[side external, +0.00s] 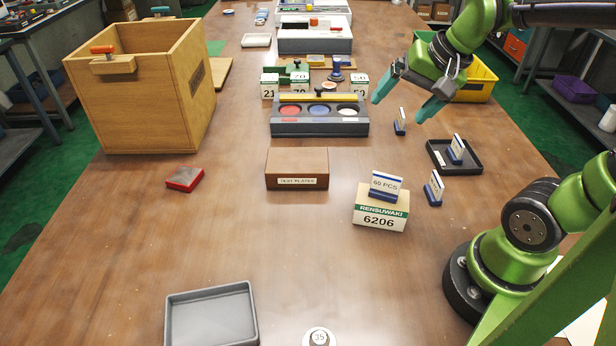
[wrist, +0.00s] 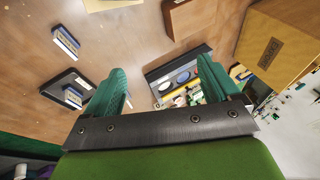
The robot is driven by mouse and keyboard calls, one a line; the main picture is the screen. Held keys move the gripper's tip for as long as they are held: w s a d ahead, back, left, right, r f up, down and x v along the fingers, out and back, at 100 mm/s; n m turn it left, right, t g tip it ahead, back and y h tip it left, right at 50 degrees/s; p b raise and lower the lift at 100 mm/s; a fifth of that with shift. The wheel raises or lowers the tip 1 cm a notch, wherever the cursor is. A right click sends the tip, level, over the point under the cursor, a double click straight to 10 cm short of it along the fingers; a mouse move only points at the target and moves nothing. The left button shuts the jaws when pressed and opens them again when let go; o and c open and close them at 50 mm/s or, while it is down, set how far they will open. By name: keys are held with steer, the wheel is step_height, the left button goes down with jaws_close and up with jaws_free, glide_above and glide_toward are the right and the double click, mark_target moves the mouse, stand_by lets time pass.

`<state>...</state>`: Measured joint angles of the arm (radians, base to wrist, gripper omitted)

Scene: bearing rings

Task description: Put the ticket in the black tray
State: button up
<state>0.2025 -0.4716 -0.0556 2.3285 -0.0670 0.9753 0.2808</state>
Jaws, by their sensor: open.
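The black tray (side external: 470,170) lies on the right of the table, below and right of my gripper in the side view; it also shows in the wrist view (wrist: 52,93). One white ticket in a blue base (side external: 456,148) stands inside it. A second ticket (side external: 400,122) stands on the table close below my gripper's fingertips. A third (side external: 435,188) stands in front of the tray. Another, marked 60 PCS (side external: 386,184), sits on the Rensuwaki 6206 box (side external: 380,220). My gripper (side external: 398,112) is open, its teal fingers apart with nothing seen between them (wrist: 160,63).
A dark rack with coloured round wells (side external: 320,128) lies left of my gripper. A brown test-plates block (side external: 297,168), red box (side external: 185,179), wooden crate (side external: 150,100) and grey tray (side external: 211,318) stand further off. A yellow bin (side external: 478,85) is behind.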

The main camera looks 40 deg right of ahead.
steer(key=s+a+n+t+y, duration=0.1)
steer(key=s+a+n, duration=0.3)
steer(key=a+n, duration=0.2)
steer(key=shift+a+r+t, duration=0.3)
steer(key=shift+a+r, duration=0.05)
steer(key=shift+a, duration=0.45)
